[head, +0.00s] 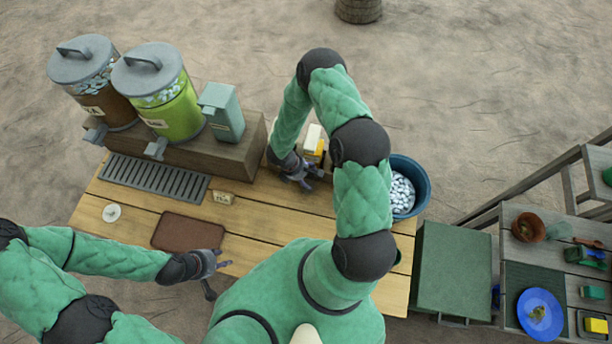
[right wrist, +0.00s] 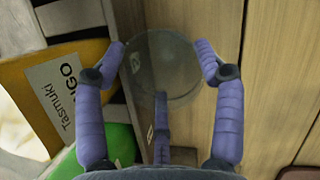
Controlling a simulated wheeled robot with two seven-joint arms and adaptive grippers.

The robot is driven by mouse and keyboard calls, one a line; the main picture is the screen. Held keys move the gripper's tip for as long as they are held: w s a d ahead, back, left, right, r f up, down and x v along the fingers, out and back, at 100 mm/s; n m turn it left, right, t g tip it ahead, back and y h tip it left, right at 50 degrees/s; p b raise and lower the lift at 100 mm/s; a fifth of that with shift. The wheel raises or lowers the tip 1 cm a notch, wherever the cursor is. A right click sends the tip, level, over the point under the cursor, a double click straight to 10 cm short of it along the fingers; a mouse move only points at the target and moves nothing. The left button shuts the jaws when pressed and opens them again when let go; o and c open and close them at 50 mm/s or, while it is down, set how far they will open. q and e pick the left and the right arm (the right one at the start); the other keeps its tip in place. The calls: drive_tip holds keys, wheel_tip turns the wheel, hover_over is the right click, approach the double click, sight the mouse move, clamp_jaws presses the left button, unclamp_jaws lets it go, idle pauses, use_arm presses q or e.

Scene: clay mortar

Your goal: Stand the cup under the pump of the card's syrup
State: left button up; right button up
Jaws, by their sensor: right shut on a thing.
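In the right wrist view a clear cup (right wrist: 165,62) sits between the purple fingers of my right gripper (right wrist: 160,58), which is shut on it. In the head view my right gripper (head: 300,176) is low at the back of the wooden table, just in front of the syrup bottles (head: 314,146). My left gripper (head: 210,272) is open and empty.
Two drink dispensers (head: 172,105) and a grey-green box (head: 222,112) stand on a wooden riser at the left. A drip tray (head: 155,178), brown mat (head: 187,232) and white disc (head: 112,212) lie before them. A blue bucket (head: 408,180) with white pieces is at the right.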

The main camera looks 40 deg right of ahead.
drive_tip(key=o, duration=1.2)
drive_tip(key=v, duration=0.7)
drive_tip(key=shift+a+r, duration=0.1)
drive_tip(key=shift+r, duration=0.2)
drive_tip(key=s+a+m+t+y, duration=0.1)
drive_tip(key=s+a+m+y, duration=0.3)
drive_tip(key=a+m, duration=0.3)
drive_tip(key=s+a+m+t+y, duration=0.1)
drive_tip(key=s+a+m+y, duration=0.3)
drive_tip(key=a+m, duration=0.3)
drive_tip(key=shift+s+a+f+m, duration=0.45)
drive_tip(key=shift+s+a, duration=0.4)
drive_tip(key=shift+a, duration=1.45)
